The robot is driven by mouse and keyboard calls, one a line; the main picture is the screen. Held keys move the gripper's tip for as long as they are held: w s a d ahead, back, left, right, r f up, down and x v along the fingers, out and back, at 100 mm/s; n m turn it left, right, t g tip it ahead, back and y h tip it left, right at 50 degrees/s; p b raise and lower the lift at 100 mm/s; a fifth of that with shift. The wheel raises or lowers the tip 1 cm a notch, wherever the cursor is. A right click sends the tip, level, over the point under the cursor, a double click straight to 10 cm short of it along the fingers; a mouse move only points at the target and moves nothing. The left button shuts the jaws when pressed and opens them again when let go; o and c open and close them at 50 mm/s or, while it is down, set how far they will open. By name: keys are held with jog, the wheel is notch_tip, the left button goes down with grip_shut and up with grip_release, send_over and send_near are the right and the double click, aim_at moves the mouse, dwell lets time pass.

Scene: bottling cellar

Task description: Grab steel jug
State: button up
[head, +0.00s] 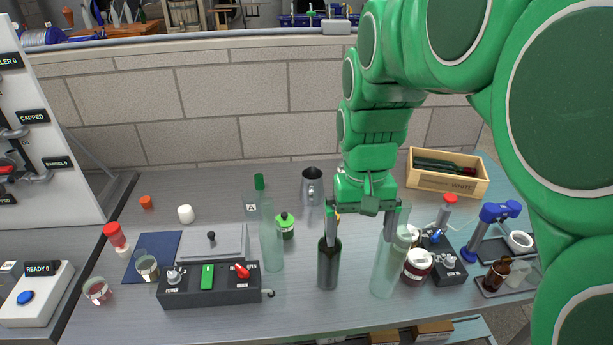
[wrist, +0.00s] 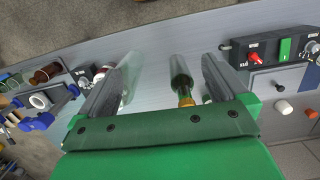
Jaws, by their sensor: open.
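The steel jug (head: 312,186) stands upright on the bench near the back wall, in the middle of the head view. I cannot make it out in the wrist view. My gripper (head: 365,215) points down, open and empty, to the right of the jug and apart from it. In the wrist view my gripper (wrist: 160,80) shows its two fingers spread wide. A dark green bottle (head: 328,268) and a clear bottle (head: 388,265) stand close to the fingers in the head view. The dark bottle (wrist: 180,85) appears between the fingers in the wrist view; contact cannot be told.
A control box (head: 210,288) lies front left. A wooden crate (head: 447,178) sits back right. Jars and a blue hand press (head: 492,228) crowd the right.

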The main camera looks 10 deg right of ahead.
jog(key=w, duration=1.3)
jog(key=m+t, duration=0.1)
jog(key=m, duration=0.1)
send_near(312, 181)
jog(key=w+f, duration=0.3)
jog(key=f, duration=0.2)
jog(key=shift+d+f, duration=0.15)
jog(key=shift+f, duration=1.75)
jog(key=shift+d+f, duration=0.1)
jog(key=shift+f, duration=1.85)
jog(key=c, duration=1.2)
